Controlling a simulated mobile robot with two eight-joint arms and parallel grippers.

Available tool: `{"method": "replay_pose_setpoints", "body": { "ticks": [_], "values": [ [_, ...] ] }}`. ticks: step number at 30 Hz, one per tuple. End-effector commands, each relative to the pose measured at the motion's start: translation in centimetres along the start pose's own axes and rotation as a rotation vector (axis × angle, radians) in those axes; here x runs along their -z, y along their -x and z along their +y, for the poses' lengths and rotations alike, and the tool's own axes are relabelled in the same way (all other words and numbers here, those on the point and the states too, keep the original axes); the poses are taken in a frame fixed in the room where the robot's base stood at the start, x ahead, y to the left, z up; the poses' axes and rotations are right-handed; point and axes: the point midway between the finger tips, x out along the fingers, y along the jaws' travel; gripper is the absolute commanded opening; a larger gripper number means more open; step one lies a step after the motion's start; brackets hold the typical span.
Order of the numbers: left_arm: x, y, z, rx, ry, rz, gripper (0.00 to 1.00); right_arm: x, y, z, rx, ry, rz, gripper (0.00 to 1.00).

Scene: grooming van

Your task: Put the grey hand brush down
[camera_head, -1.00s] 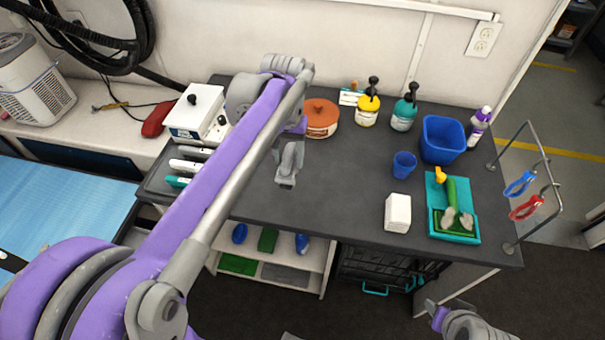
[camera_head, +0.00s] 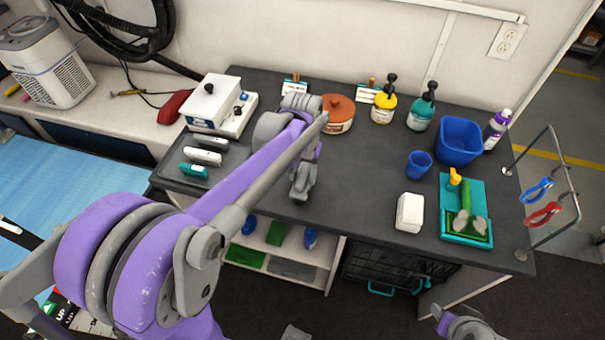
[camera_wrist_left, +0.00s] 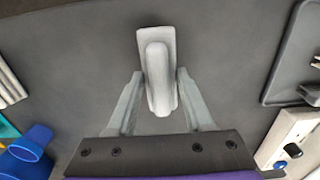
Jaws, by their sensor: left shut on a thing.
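The grey hand brush (camera_wrist_left: 157,72) is between the two fingers of my left gripper (camera_wrist_left: 158,92) in the left wrist view, with the dark worktop beyond it. In the head view my left gripper (camera_head: 302,188) is over the clear middle of the dark worktop (camera_head: 345,185), near its front half. The gripper hides most of the brush there. I cannot tell whether the brush touches the worktop. Part of my right arm shows at the bottom right, but its fingers cannot be made out.
A tray with clippers (camera_head: 202,157) lies at the left. An orange-brown tub (camera_head: 339,115), a yellow bottle (camera_head: 383,105) and a teal bottle (camera_head: 420,113) stand at the back. A blue cup (camera_head: 419,164), white block (camera_head: 410,212) and teal tray (camera_head: 466,239) are at the right.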

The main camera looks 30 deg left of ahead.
Motion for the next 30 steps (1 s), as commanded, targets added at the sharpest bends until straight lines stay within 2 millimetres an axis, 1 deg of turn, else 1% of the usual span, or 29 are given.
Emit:
{"method": "replay_pose_setpoints", "body": {
  "ticks": [5,6,10,11,18,22,26,30],
  "values": [
    [0.0,-0.4,0.0,0.0,0.0,-0.001,0.0,-0.2,-0.3,0.0,0.0,0.0,-0.002,0.44],
    [0.0,-0.3,0.0,0.0,0.0,0.0,0.57,-0.2,-0.2,0.0,0.0,0.0,-0.002,0.44],
    [0.0,-0.3,0.0,0.0,0.0,0.0,0.81,-0.2,-0.2,0.0,0.0,0.0,-0.001,0.44],
    [0.0,-0.3,0.0,0.0,0.0,0.0,0.82,-0.2,-0.2,0.0,0.0,0.0,-0.001,0.44],
    [0.0,-0.2,0.0,0.0,0.0,0.0,0.82,-0.1,-0.2,0.0,0.0,0.0,-0.001,0.44],
    [0.0,0.5,0.0,0.0,0.0,0.0,0.82,0.1,0.1,0.0,0.0,0.0,0.001,0.44],
    [0.0,2.5,0.0,0.0,0.0,0.0,0.82,0.2,0.3,0.0,0.0,0.0,0.002,0.44],
    [0.0,5.7,0.0,0.0,0.001,0.0,0.82,0.5,0.5,0.0,0.0,0.0,0.004,0.44]
  ]
}}
